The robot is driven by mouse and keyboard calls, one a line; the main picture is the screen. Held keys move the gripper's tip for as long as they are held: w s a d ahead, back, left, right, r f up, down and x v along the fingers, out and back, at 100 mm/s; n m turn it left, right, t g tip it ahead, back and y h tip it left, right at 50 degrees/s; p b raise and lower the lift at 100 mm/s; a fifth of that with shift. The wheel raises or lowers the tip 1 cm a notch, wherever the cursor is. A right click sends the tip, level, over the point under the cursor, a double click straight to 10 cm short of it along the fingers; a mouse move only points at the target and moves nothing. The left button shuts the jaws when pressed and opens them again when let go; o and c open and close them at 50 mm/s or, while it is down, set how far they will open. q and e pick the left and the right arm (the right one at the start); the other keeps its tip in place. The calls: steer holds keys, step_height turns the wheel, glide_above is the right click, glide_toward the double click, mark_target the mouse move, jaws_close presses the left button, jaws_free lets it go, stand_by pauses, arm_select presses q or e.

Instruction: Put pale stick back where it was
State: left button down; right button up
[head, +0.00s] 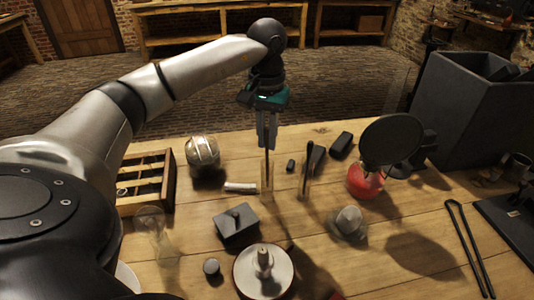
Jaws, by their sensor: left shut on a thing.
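My left gripper (267,142) points straight down over the middle of the table. It is shut on a thin upright stick (267,168), whose shade is hard to tell in this light. The stick's lower end is down at what looks like a narrow clear jar (267,188); I cannot tell whether it touches the bottom. A similar clear jar (307,187) stands to the right with a dark stick (307,165) leaning in it. A short pale piece (241,187) lies on the table left of the held stick. My right gripper is not in view.
A wooden compartment box (166,183) and a wire-wrapped globe (203,152) stand left. A dark lidded block (236,223) and a round pedestal (262,275) are in front. Right are dark blocks, a red object (365,182) with a black disc (390,145), and tongs (468,245).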

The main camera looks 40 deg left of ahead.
mark_target(267, 160)
arm_select(q)
step_height(267, 160, down, 4)
steer(key=shift+r+b, duration=0.1)
steer(key=shift+b, duration=0.25)
steer(key=shift+f, duration=0.3)
steer(key=c, duration=0.8)
jaws_free()
steer(key=shift+c, duration=0.2)
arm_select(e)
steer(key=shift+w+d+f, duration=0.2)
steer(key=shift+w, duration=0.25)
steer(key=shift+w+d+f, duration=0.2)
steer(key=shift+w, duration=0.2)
